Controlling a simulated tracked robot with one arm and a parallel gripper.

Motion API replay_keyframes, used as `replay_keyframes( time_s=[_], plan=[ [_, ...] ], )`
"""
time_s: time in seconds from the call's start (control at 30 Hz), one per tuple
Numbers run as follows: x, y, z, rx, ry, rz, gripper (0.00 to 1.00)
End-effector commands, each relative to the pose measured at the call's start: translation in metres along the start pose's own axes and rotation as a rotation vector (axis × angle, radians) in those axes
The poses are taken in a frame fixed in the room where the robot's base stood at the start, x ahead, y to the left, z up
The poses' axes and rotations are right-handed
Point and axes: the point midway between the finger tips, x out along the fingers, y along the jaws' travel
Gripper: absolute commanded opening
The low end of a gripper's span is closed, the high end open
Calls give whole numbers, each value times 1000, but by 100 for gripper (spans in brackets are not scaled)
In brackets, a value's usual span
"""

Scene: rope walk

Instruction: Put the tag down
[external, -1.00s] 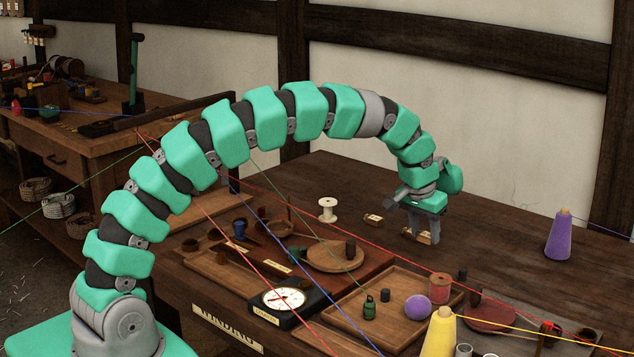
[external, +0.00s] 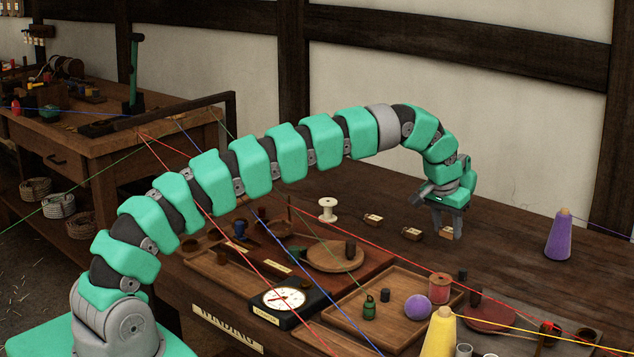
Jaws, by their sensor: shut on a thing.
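My gripper (external: 449,231) is at the right end of my arm, over the dark wooden bench. It is shut on a small tag (external: 446,234) with a pale face, held between its fingers at or just above the bench top; I cannot tell if it touches. A second tag (external: 412,233) lies on the bench just left of my gripper. A third tag (external: 372,220) lies further left and a little farther back. The fingers partly hide the held tag.
A white spool (external: 327,208) stands to the left. A purple cone (external: 558,236) stands to the right. In front are a wooden tray (external: 345,322) with a purple ball (external: 418,307) and a red spool (external: 439,287). Bench behind my gripper is clear. A red thread (external: 400,242) crosses the bench.

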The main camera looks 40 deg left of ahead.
Motion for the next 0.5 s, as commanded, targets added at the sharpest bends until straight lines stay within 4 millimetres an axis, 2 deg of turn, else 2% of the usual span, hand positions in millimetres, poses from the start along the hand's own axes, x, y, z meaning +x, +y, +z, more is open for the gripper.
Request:
replay_keyframes(
  time_s=[0.1, 0.33, 0.5],
  plan=[
    [2, 0, -2, -1, -1, 0, 20],
    [33, 0, 7, -1, 0, 1, 20],
    [35, 0, 7, -2, 1, 1, 20]
  ],
)
